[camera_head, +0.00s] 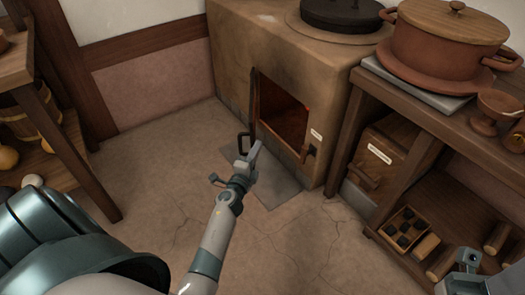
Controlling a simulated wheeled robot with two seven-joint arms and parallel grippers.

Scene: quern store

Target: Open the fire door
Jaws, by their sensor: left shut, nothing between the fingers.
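The clay stove (235,65) stands at the back, with a square firebox opening (283,112) in its front, dark with a reddish glow inside. The fire door (254,104) shows as a thin dark edge at the opening's left side, swung out and seen nearly edge-on. Its dark loop handle (243,143) sticks out to the left. My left gripper (254,152) is shut and empty, just right of the handle and in front of the opening; I cannot tell whether it touches the door. Part of my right gripper (470,262) shows at the lower right; its fingers are not clear.
A grey floor plate (275,190) lies before the stove. On the right, a wooden shelf unit (350,135) bears a lidded clay pot (440,50), with a labelled wooden box (375,160) below. A wooden rack (60,130) stands left. The floor between is clear.

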